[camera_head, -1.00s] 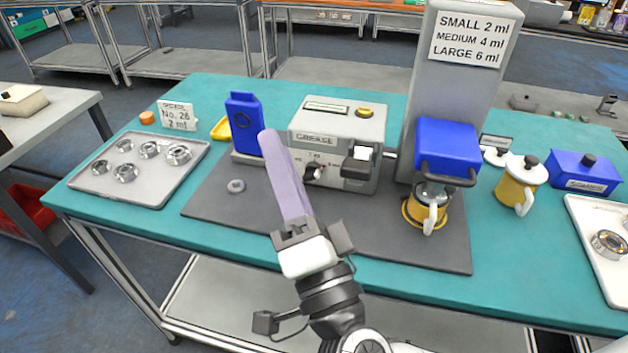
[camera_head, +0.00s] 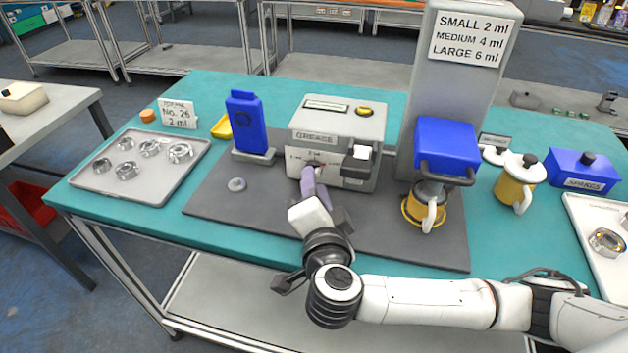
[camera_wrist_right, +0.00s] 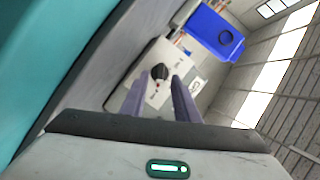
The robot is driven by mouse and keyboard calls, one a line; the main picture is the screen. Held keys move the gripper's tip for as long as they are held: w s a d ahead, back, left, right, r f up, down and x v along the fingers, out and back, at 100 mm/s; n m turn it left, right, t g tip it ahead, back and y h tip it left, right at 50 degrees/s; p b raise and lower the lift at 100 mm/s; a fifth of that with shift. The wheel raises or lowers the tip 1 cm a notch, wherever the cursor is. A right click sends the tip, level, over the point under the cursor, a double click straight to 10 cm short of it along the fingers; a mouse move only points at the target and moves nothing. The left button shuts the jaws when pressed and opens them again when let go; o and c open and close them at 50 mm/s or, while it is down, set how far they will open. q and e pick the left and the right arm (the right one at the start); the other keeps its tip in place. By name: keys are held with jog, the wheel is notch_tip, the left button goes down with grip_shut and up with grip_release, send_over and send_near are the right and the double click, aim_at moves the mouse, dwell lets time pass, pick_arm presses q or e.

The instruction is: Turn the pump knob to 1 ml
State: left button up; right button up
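The grease pump (camera_head: 352,125) is a grey box on the dark mat, with a white dial plate on its front. Its black knob is mostly hidden behind my right gripper (camera_head: 313,176) in the head view. The right wrist view shows the dark knob (camera_wrist_right: 159,72) on the white plate, with small red marks near it. My right gripper's two purple fingers are apart, with the knob showing between their tips (camera_wrist_right: 160,78). I cannot tell whether they touch it, or which mark the knob points at. My left gripper is not in view.
A blue dispenser (camera_head: 245,124) stands left of the pump, and a blue-headed press (camera_head: 447,147) with a yellow mug (camera_head: 427,200) stands right. A small ring (camera_head: 237,184) lies on the mat (camera_head: 215,199). A tray of nuts (camera_head: 152,190) is at left, by a "No. 26, 2 ml" card (camera_head: 179,114).

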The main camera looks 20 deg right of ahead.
jog(key=shift+x, duration=0.95)
jog(key=shift+c, duration=0.4)
grip_shut()
